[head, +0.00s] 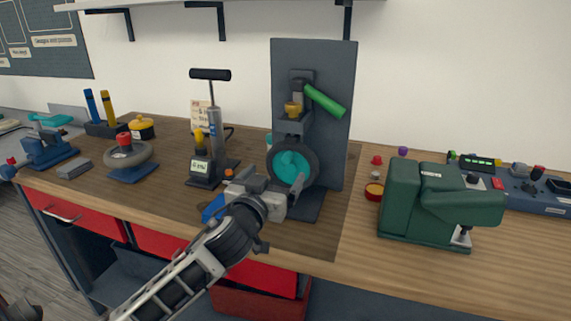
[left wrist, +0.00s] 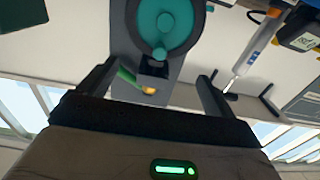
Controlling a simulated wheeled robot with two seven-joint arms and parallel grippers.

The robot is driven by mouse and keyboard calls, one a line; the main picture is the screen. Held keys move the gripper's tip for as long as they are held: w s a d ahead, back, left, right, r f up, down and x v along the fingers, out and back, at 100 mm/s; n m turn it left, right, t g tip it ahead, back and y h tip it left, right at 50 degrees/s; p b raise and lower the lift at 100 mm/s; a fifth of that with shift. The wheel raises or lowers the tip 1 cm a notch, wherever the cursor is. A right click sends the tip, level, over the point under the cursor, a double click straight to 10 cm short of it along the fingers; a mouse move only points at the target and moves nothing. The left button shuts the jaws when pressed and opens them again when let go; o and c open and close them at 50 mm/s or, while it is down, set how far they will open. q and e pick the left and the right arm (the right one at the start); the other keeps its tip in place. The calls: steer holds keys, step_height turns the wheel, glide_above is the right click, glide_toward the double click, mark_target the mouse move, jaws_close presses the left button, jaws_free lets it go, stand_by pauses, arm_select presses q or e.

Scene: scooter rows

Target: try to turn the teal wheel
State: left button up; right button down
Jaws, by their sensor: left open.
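The teal wheel (head: 291,168) has a dark tyre and is mounted upright on a tall grey stand (head: 334,143) on the workbench. A green lever (head: 325,101) and a yellow part (head: 293,109) sit above it. My left gripper (head: 298,190) is at the lower front of the wheel, with its jaws open. In the left wrist view the teal wheel (left wrist: 166,22) shows at the top, beyond the two spread fingers (left wrist: 157,75). Nothing is between the fingers. I cannot tell whether a finger touches the tyre. My right gripper is not in view.
A pump (head: 213,135) and a grey-rimmed handwheel (head: 128,156) stand left of the stand. The bench front (head: 340,250) is clear there.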

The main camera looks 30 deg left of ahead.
mark_target(285, 161)
arm_select(q)
steer(key=shift+b+x, duration=0.4)
steer(key=shift+x, duration=3.55)
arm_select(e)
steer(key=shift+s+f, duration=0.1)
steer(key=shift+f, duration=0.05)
arm_select(q)
steer(key=c, duration=1.8)
steer(key=shift+c, duration=0.7)
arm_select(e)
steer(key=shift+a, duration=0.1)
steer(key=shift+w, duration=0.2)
arm_select(q)
steer(key=shift+a+f, duration=0.1)
steer(key=shift+a, duration=0.15)
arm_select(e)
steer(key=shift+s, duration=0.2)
arm_select(q)
steer(key=shift+d, duration=0.1)
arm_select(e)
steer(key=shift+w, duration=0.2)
arm_select(q)
steer(key=shift+d, duration=0.2)
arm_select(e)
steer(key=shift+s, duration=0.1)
